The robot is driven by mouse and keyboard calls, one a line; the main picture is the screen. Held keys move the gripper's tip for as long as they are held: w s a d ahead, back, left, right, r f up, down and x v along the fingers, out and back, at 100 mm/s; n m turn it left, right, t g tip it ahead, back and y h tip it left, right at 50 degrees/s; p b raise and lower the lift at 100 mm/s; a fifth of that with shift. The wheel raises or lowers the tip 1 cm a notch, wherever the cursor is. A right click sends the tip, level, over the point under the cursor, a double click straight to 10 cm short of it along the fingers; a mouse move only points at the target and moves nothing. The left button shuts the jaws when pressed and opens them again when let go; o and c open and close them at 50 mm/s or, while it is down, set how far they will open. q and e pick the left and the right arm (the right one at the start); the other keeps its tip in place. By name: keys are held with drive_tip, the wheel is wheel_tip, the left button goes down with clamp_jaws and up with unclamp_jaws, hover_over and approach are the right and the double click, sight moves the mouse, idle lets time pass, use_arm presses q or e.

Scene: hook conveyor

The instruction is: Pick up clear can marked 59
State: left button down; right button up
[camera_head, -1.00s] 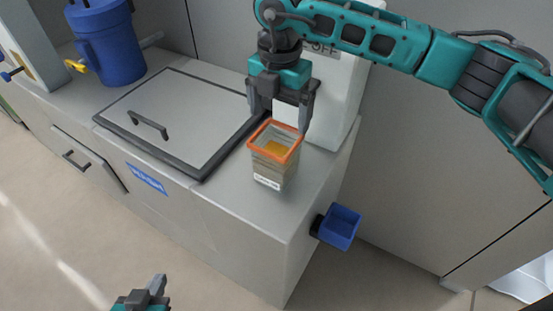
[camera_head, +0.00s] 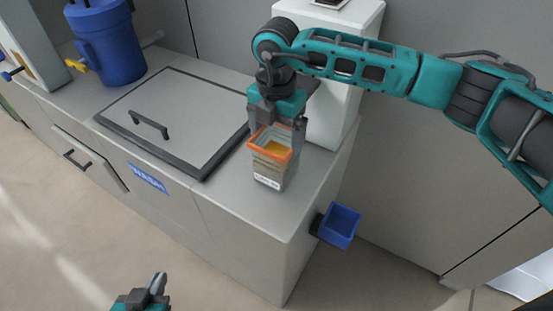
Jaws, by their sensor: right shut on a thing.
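The clear can (camera_head: 270,174) stands on the grey counter. It is a square see-through container with an orange rim, something orange-yellow inside and a white label low on its front. The label is too small to read, so I cannot confirm 59. My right gripper (camera_head: 276,134) comes down from above, with its fingers at the can's rim, and is shut on the can. The can looks upright; I cannot tell whether its base touches the counter. My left gripper (camera_head: 158,285) is at the bottom edge, away from the counter, only partly in view.
A dark-framed lid with a handle (camera_head: 149,124) covers the counter left of the can. A blue barrel (camera_head: 106,45) with a yellow tap stands at the back left. A white machine (camera_head: 333,100) stands behind the can. A blue box (camera_head: 339,226) sticks out from the counter's side.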

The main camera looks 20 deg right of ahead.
drive_tip(key=c, duration=1.1)
drive_tip(key=shift+r, duration=0.1)
drive_tip(key=shift+r, duration=0.1)
